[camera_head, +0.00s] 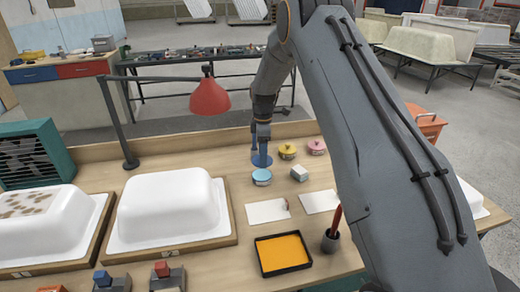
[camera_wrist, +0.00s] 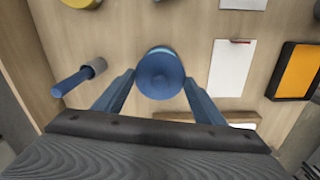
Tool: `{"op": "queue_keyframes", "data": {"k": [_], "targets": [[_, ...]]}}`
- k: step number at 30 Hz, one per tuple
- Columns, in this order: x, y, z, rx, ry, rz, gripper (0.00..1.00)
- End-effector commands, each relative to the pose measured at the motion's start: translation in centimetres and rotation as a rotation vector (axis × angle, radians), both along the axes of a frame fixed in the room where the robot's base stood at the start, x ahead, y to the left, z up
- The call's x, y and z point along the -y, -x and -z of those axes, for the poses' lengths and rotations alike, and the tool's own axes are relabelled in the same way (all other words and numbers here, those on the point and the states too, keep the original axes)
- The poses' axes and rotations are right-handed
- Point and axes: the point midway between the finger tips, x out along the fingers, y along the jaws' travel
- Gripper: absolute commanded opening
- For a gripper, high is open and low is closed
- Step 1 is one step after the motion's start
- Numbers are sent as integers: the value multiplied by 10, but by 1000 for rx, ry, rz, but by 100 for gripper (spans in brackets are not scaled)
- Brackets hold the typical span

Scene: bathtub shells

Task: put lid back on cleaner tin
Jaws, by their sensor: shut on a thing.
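My gripper (camera_head: 262,148) is shut on a dark blue round lid (camera_head: 261,160) above the bench. In the wrist view the lid (camera_wrist: 160,74) sits between the two blue fingers. A light-blue tin (camera_head: 262,178) stands upright on the bench just in front of and below the lid in the head view. I cannot tell whether they touch. The tin does not show clearly in the wrist view. A yellow tin (camera_head: 287,151) and a pink tin (camera_head: 317,147) stand behind it to the right. I cannot tell from a label which is the cleaner tin.
A white block (camera_head: 299,173) stands right of the light-blue tin. A blue-handled tool (camera_wrist: 72,84) lies left in the wrist view.

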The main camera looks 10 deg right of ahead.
Motion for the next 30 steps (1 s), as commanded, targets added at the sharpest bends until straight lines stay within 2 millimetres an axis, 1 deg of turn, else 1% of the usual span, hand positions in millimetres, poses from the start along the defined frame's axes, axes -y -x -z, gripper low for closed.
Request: {"op": "queue_keyframes", "data": {"k": [8,24,30], "targets": [[-4,0,12,-2,0,-5,42],[0,0,58,-1,0,0,42],[0,0,64,0,0,0,42]]}}
